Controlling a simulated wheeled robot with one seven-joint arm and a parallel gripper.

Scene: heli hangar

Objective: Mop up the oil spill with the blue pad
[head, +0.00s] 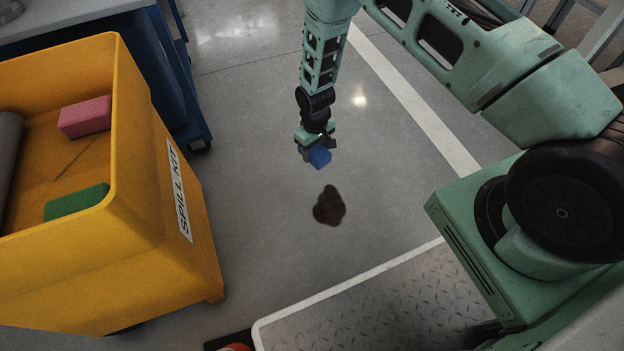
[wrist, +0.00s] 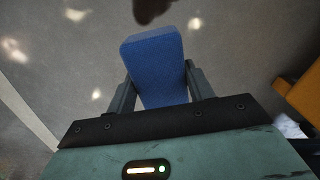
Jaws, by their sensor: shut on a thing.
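The blue pad (head: 319,157) is held in my gripper (head: 317,146), which hangs above the grey floor. In the wrist view the blue pad (wrist: 157,65) sits between the two fingers of my gripper (wrist: 158,88) and sticks out past their tips. The oil spill (head: 329,206) is a dark brown patch on the floor, just below the pad in the head view and apart from it there. Part of the spill (wrist: 150,9) shows at the top edge of the wrist view, beyond the pad. The pad's exact height above the floor is hard to tell.
A yellow spill kit bin (head: 205,245) stands at the left, holding a pink block (head: 85,117), a green block (head: 77,203) and a grey roll (head: 9,150). A blue cart (head: 180,90) is behind it. Open floor surrounds the spill; a white line crosses it at right.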

